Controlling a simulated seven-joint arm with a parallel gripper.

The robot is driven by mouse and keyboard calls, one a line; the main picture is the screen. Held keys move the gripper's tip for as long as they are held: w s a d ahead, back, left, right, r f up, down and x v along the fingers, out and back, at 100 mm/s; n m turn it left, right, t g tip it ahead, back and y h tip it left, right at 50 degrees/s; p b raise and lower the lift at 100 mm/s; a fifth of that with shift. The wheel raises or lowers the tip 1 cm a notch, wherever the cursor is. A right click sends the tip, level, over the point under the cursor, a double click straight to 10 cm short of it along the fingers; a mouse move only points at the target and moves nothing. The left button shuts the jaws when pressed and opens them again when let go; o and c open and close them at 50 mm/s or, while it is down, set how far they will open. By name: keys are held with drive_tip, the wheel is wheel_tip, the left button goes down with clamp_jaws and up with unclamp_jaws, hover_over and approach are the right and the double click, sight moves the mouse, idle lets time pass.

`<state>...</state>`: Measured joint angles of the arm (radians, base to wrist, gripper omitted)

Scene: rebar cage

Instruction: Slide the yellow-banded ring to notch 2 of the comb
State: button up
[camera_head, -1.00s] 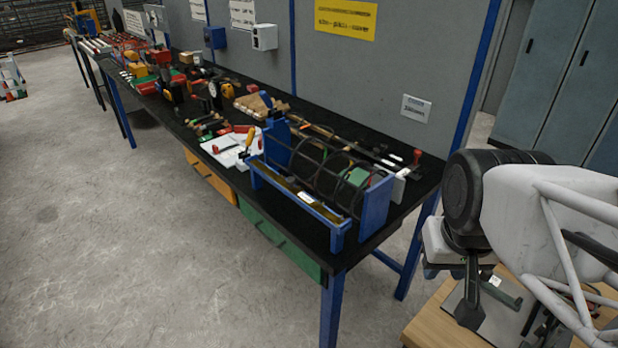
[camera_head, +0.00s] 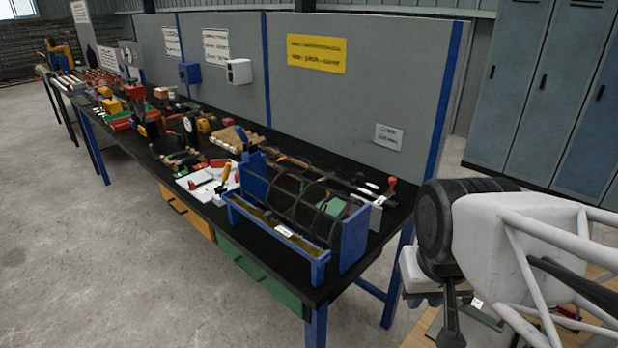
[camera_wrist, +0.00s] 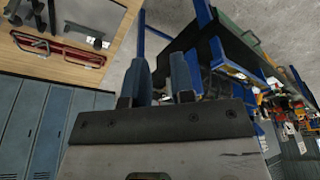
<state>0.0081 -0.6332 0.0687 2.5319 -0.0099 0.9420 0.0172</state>
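The rebar cage (camera_head: 296,203) lies between two blue end plates on the near end of the black bench. It has several dark rings around long bars. A blue rail (camera_head: 300,247) with a brownish strip and a white label runs along its front and may be the comb; its notches are too small to read. I cannot pick out a yellow band on any ring. My gripper (camera_wrist: 161,80) shows two blue-grey fingers apart with nothing between them. In the head view my arm is right of the bench, clear of the cage.
The bench (camera_head: 345,280) carries several tools and a white sheet (camera_head: 208,180) left of the cage. A red-handled tool (camera_head: 391,186) stands behind the cage. A grey panel (camera_head: 340,100) backs the bench. A wooden table with a red-handled item (camera_wrist: 62,50) shows in the wrist view.

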drive_tip(key=shift+w+a+r, duration=0.1)
drive_tip(key=shift+w+a, duration=0.05)
drive_tip(key=shift+w, duration=0.2)
clamp_jaws()
drive_tip(key=w+a+m+t+y, duration=0.1)
drive_tip(key=w+m+y, duration=0.1)
drive_tip(key=w, duration=0.9)
drive_tip(key=w+a+r+m+t+y, duration=0.1)
drive_tip(key=w+m, duration=0.3)
drive_tip(key=w, duration=0.6)
drive_tip(key=w+a+r+m+t+y, duration=0.1)
drive_tip(key=w+a+m+y, duration=0.1)
drive_tip(key=w, duration=0.9)
drive_tip(key=shift+w+a+r+m+y, duration=0.2)
drive_tip(key=shift+w+a+m+y, duration=0.15)
drive_tip(key=shift+a, duration=0.3)
drive_tip(key=shift+s, duration=0.1)
